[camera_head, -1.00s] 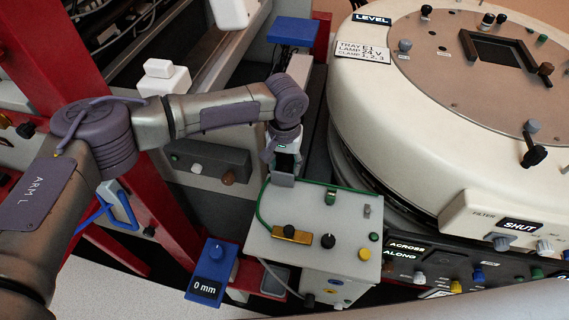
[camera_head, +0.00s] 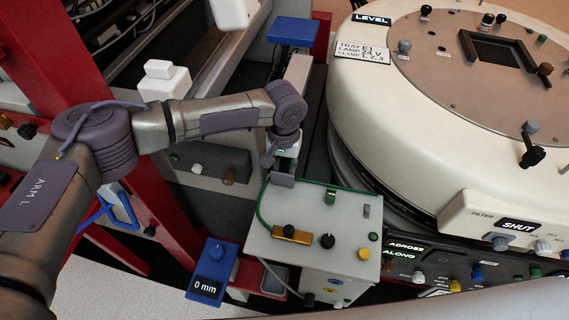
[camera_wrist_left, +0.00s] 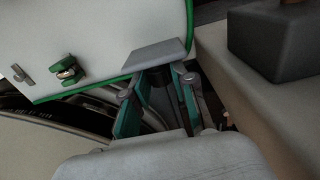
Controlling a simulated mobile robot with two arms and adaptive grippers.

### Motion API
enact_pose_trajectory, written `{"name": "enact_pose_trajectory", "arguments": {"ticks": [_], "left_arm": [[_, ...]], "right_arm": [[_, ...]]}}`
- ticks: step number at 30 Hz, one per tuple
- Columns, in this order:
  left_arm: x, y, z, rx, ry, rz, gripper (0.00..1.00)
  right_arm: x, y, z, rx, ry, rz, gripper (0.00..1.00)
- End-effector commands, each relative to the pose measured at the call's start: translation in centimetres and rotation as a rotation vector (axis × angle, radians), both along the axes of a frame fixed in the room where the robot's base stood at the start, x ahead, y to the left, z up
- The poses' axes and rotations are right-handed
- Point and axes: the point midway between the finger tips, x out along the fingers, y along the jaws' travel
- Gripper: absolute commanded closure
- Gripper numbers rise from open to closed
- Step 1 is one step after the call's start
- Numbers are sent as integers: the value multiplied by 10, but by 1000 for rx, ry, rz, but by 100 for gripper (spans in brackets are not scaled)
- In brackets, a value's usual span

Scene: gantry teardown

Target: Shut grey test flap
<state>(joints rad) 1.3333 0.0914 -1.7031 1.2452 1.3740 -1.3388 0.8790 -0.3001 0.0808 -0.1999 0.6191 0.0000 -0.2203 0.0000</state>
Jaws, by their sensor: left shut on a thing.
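The grey test flap (camera_head: 282,180) is a small plate at the far left edge of the pale box (camera_head: 259,242). It also shows in the left wrist view (camera_wrist_left: 152,53), sticking out from the box's green-trimmed edge. My left gripper (camera_head: 284,169) comes down on it from above. In the left wrist view, the teal fingers of my left gripper (camera_wrist_left: 157,82) are at the flap's outer edge, shut on it. The fingertips partly hide its edge, and I cannot tell its exact angle. My right gripper is not in view.
The box top carries a yellow block (camera_head: 292,234), a black knob (camera_head: 327,241) and a green clip (camera_head: 331,196). A large cream round housing (camera_head: 400,130) stands close on the right. A blue 0 mm unit (camera_head: 212,270) sits at front left.

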Motion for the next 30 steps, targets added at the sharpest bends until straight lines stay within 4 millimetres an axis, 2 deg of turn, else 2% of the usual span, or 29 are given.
{"name": "enact_pose_trajectory", "arguments": {"ticks": [8,18,24,30], "left_arm": [[-10,4,9,-46,-127,1,100],[-27,8,8,-122,-348,8,100],[-32,10,3,-154,-460,7,100],[-35,12,1,-174,-533,5,100]], "right_arm": [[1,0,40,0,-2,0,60],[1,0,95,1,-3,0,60],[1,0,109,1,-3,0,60],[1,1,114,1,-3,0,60]]}}
